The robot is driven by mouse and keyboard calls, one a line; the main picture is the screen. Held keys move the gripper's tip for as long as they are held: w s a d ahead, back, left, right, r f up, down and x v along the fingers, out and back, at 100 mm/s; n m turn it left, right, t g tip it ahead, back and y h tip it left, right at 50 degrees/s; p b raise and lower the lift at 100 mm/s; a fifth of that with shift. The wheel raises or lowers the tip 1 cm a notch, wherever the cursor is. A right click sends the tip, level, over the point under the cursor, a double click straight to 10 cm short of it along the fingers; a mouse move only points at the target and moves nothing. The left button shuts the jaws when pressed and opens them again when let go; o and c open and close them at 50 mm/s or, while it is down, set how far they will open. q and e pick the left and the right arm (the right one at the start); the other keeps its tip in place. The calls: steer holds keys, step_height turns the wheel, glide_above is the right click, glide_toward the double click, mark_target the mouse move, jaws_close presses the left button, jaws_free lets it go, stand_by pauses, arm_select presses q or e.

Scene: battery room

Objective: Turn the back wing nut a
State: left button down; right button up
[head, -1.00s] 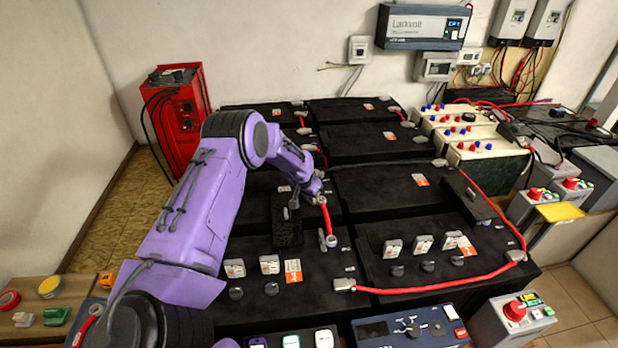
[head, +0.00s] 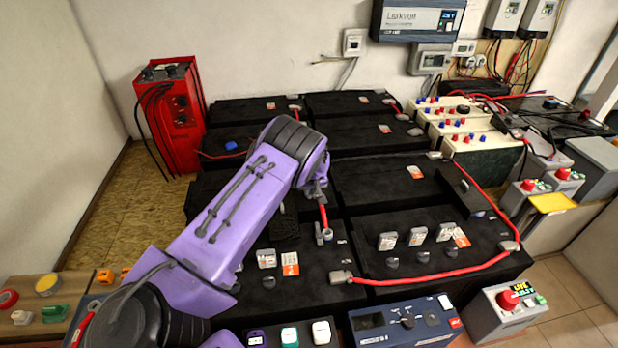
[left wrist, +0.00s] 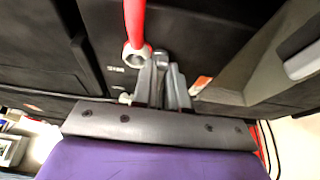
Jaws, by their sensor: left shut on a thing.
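My left gripper (head: 318,190) is at the back end of a short red cable (head: 323,214) that joins two black battery blocks; my arm partly hides it in the head view. In the left wrist view its two grey fingers (left wrist: 162,88) are shut on a small grey piece, which looks like the back wing nut (left wrist: 162,58). The fingers cover most of this nut. The cable's ring lug (left wrist: 136,54) lies just left of the nut. At the cable's near end another terminal with a grey fitting (head: 325,235) stands free. My right gripper is out of view.
Black battery blocks (head: 385,180) fill the middle in rows. A long red cable (head: 430,282) crosses the front right block. A red charger cabinet (head: 172,115) stands at the back left. A blue device (head: 405,324) and a grey emergency-stop box (head: 507,316) stand in front.

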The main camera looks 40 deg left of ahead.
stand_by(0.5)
arm_select(q)
steer(key=c, duration=1.2)
jaws_free()
steer(key=shift+o, duration=0.2)
steer(key=b+v, duration=0.1)
steer(key=v, duration=0.9)
steer(key=shift+r, duration=0.25)
